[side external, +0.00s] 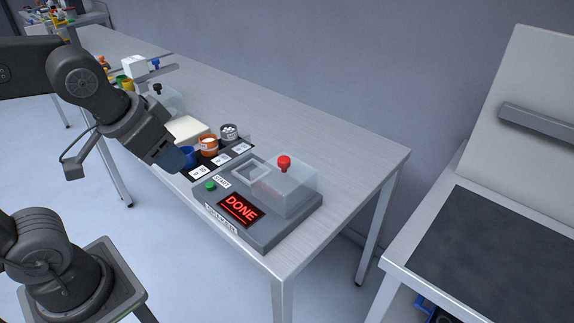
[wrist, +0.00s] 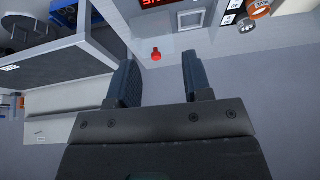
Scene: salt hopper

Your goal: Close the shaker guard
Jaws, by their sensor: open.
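The shaker (side external: 240,223) is a grey box at the near end of the bench, with a red display reading DONE and a green button. Its clear guard (side external: 300,190) with a red knob (side external: 284,162) is over the right part of the base. A pale square frame (side external: 252,172) shows at the guard's left; I cannot tell if the guard covers any of it. My gripper (side external: 178,160) is open and empty, left of the shaker and apart from the knob. In the wrist view the red knob (wrist: 155,54) appears beyond and between my open fingers (wrist: 162,75).
Another table (side external: 480,240) with a dark mat stands at the right.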

